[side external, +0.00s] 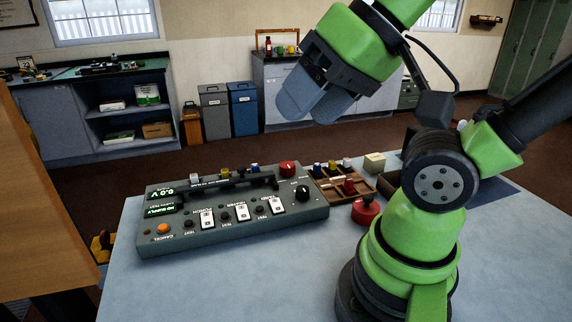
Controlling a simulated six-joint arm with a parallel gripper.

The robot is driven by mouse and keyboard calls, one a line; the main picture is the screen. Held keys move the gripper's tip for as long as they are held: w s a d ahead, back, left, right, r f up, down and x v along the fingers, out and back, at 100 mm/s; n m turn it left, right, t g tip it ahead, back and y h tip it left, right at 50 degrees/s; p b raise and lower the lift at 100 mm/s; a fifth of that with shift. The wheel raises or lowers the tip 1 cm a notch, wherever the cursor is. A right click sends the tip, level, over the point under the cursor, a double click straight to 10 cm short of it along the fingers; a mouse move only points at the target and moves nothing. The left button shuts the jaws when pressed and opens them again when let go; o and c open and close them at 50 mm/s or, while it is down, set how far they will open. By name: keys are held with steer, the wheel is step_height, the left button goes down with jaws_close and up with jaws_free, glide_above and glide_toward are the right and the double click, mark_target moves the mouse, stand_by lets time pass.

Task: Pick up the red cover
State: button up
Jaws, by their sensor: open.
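My gripper (308,108) is high above the far side of the table, pointing down and left, empty, well apart from everything on the table. Its grey-blue fingers overlap in this view. A round red piece with a dark knob on top (366,210) sits on the table between the wooden tray and my base. A smaller red piece (348,187) is in the wooden tray (330,195). A red round cap (288,168) is at the back right of the grey control panel (165,237). I cannot tell which of these is the red cover.
The panel carries white switches (242,211), a black knob (302,193), an orange button (163,229) and a raised black bar. Several small coloured pieces stand in the tray. The front of the blue-grey table (230,290) is clear.

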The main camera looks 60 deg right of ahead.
steer(key=o, duration=0.8)
steer(key=w+d+f+g+h, duration=0.3)
steer(key=w+d+f, duration=0.15)
steer(key=d, duration=0.45)
steer(key=g, duration=0.4)
glide_above(370, 196)
steer(key=shift+y, duration=0.4)
steer(key=f, duration=1.5)
steer(key=shift+w+a+f, duration=0.15)
steer(key=shift+w+f, duration=0.05)
steer(key=shift+w, duration=0.1)
steer(key=f, duration=0.4)
steer(key=shift+s, duration=0.3)
steer(key=shift+f, duration=3.25)
